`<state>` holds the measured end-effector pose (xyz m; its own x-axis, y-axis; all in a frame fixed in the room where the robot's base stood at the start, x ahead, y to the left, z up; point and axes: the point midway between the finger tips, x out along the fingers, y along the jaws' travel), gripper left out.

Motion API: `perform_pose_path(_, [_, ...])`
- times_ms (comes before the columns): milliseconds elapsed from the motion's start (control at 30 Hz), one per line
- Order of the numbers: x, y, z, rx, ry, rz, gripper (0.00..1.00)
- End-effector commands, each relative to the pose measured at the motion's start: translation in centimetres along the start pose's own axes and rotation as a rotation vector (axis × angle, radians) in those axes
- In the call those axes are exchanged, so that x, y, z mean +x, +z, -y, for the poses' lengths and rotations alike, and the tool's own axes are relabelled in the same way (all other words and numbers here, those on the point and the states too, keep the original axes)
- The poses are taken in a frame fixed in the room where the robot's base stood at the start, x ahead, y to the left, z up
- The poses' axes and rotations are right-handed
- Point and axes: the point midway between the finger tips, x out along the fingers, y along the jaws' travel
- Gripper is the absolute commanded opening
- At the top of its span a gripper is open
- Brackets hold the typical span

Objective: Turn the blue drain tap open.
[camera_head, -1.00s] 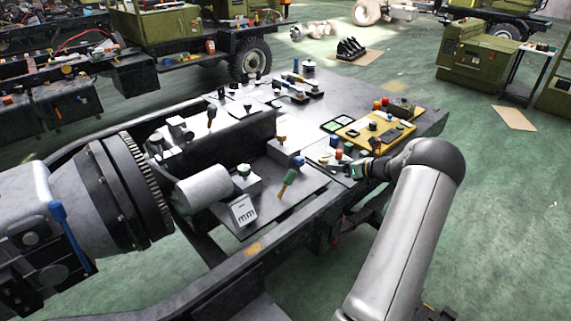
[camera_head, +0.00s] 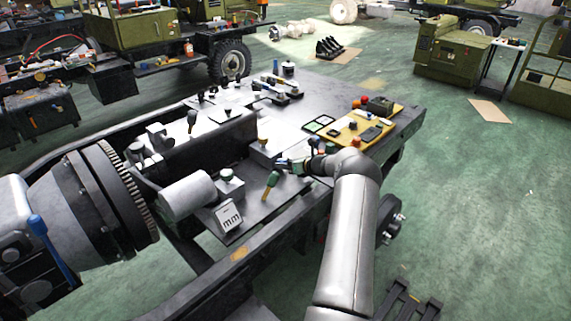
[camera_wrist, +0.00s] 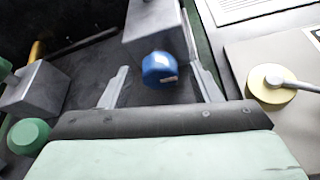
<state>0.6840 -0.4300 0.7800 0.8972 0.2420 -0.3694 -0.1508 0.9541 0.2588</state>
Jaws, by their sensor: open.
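The blue tap (camera_wrist: 160,68) shows in the wrist view as a short rounded knob on the face of a grey block (camera_wrist: 153,28). It lies between my gripper's two fingers in the picture. My gripper (camera_wrist: 160,84) is open, one finger on each side of the knob. I see no clear contact, and the depth gap is hard to judge. In the head view my gripper (camera_head: 284,163) is low over the bench, by the grey block with a yellow top knob (camera_head: 262,142).
In the wrist view a green knob (camera_wrist: 28,136) is at left and a yellow knob with a metal lever (camera_wrist: 272,84) at right. In the head view a green-orange handle (camera_head: 271,180) stands near my gripper. A yellow panel with switches (camera_head: 345,140) is behind my forearm.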

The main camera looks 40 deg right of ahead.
Motion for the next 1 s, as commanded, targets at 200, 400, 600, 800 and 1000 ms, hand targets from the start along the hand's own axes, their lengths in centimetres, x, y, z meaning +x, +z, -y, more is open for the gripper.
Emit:
perform_pose_path(200, [0.72, -0.02, -0.02, 0.000, 0.000, -0.001, 0.57])
perform_pose_path(400, [0.69, -0.02, -0.02, 0.000, 0.000, 0.000, 0.49])
perform_pose_path(600, [0.67, -0.02, -0.02, 0.000, 0.000, 0.000, 0.12])
perform_pose_path(800, [0.70, -0.11, 0.00, -0.013, -0.005, 0.000, 0.12])
perform_pose_path(1000, [0.78, -0.36, 0.05, -0.077, -0.032, 0.001, 0.12])
